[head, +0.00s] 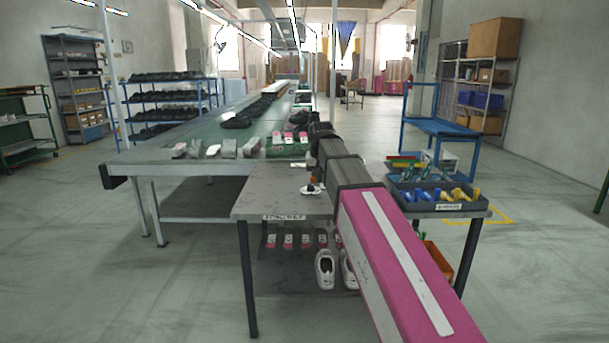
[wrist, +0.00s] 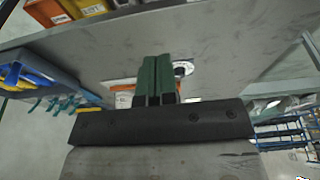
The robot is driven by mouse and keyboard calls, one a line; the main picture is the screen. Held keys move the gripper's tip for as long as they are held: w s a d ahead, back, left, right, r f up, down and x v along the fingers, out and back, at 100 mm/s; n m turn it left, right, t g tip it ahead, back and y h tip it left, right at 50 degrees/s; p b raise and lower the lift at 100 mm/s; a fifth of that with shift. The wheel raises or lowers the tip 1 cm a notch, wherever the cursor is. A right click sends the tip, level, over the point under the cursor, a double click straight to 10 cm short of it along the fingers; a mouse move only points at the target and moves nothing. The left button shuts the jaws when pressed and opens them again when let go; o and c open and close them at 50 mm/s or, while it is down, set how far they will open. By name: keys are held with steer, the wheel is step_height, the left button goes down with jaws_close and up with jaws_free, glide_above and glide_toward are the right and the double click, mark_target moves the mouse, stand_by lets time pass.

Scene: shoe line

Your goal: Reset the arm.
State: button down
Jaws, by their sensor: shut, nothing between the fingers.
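My arm (head: 392,255), a pink and white link with dark joints, reaches from the lower right over the grey workbench (head: 270,203) in the head view. My gripper fingers cannot be made out there. In the wrist view my gripper (wrist: 156,62) shows two dark green fingers side by side, shut and with nothing between them. Behind the fingers is the grey bench top (wrist: 235,60). A small white and dark item (wrist: 182,68) shows beside the fingertips, and an orange strip (wrist: 125,84) shows to their left; I cannot tell the gap to either.
A dark tray (head: 437,205) with blue and yellow tools stands right of my arm. Shoe-line conveyor (head: 170,155) lies behind the bench, carrying dark shoes and several small blocks. White shoes (head: 325,270) sit on the shelf below. Floor at left is clear.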

steer(key=s+d+f+g, duration=0.1)
steer(key=s+d+f, duration=0.3)
steer(key=s+f, duration=0.3)
steer(key=s+d+f+g, duration=0.1)
steer(key=s+d+f, duration=0.4)
steer(key=f, duration=1.2)
steer(key=s+d+f, duration=0.4)
steer(key=s+f, duration=0.5)
steer(key=f, duration=0.3)
steer(key=shift+s+d+g, duration=0.3)
steer(key=shift+s+g, duration=0.05)
steer(key=shift+g, duration=0.05)
